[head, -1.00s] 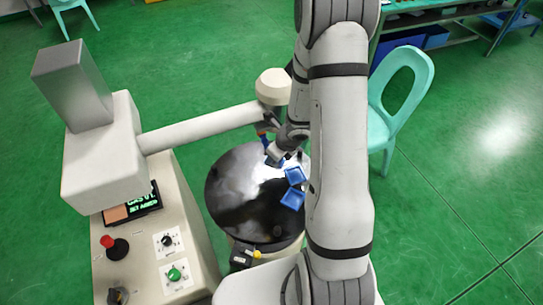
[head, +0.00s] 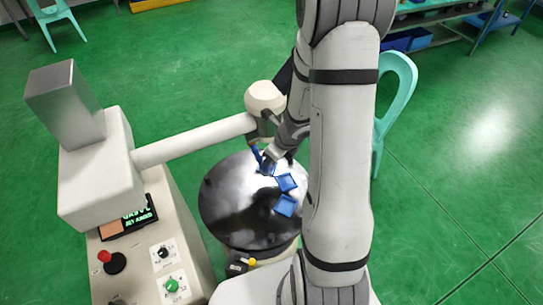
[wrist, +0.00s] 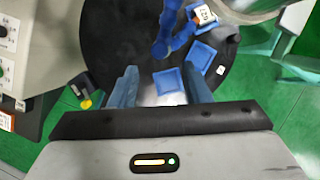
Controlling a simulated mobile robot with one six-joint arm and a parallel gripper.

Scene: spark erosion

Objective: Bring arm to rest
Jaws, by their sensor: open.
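My gripper (wrist: 160,70) is open, with its two blue-grey fingers apart and nothing between them that I can see held. In the head view my gripper (head: 267,165) hangs over the far side of a round black glossy table (head: 228,215), partly hidden by my arm. A blue square tray (wrist: 169,81) shows beyond and between the fingers in the wrist view. A second blue tray (wrist: 201,56) lies beside it. Whether the fingers touch anything is not clear.
A cream machine (head: 98,180) with a control panel stands left, and its horizontal arm (head: 190,142) reaches over the table. A blue part (wrist: 176,35) and a labelled orange-and-white part (wrist: 204,15) are near the trays. A turquoise chair (head: 404,80) stands right. Green floor is free at far right.

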